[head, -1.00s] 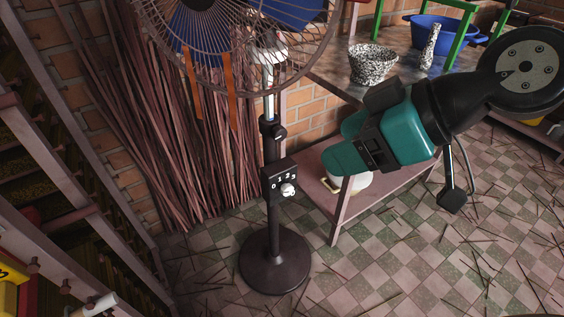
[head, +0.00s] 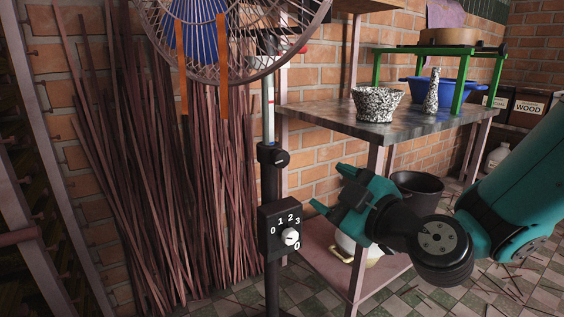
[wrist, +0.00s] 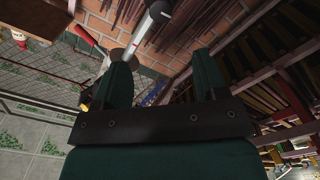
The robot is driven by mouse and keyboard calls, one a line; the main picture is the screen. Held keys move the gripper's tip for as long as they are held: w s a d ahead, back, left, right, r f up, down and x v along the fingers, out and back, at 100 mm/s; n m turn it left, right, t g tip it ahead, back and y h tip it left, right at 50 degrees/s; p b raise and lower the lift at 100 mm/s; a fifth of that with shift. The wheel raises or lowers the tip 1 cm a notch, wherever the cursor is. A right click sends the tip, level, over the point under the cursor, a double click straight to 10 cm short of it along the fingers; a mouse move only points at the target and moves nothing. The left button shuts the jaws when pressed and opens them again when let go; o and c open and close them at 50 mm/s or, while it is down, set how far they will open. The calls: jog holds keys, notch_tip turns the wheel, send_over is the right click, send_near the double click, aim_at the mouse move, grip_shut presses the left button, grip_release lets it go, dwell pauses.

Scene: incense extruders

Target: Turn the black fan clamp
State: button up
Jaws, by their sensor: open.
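The black fan clamp (head: 271,155) is a collar with a round side knob on the upright fan pole, where the pale upper tube meets the black lower tube. My gripper (head: 327,188) is right of and lower than the clamp in the head view, apart from it, with its green fingers spread and empty. In the wrist view the two fingers (wrist: 160,82) stand apart with nothing held between them. A pale pole (wrist: 150,32) shows beyond them there, but I cannot tell the clamp clearly in that view.
A control box (head: 281,229) with a white dial sits on the pole below the clamp. The fan cage (head: 235,40) with orange ribbons is above. Thin sticks (head: 190,190) lean on the brick wall behind. A table (head: 400,130) with a speckled pot (head: 377,104) stands at right.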

aim_at(284, 162)
jog(key=p+x, duration=1.4)
jog(key=p, duration=0.1)
jog(key=shift+w+a+r, duration=0.2)
jog(key=shift+w+a, duration=0.1)
jog(key=shift+w+a+f+p, duration=0.2)
jog(key=shift+w+a+p, duration=0.15)
jog(key=shift+w, duration=0.2)
jog(key=shift+c, duration=0.2)
jog(key=c, duration=0.9)
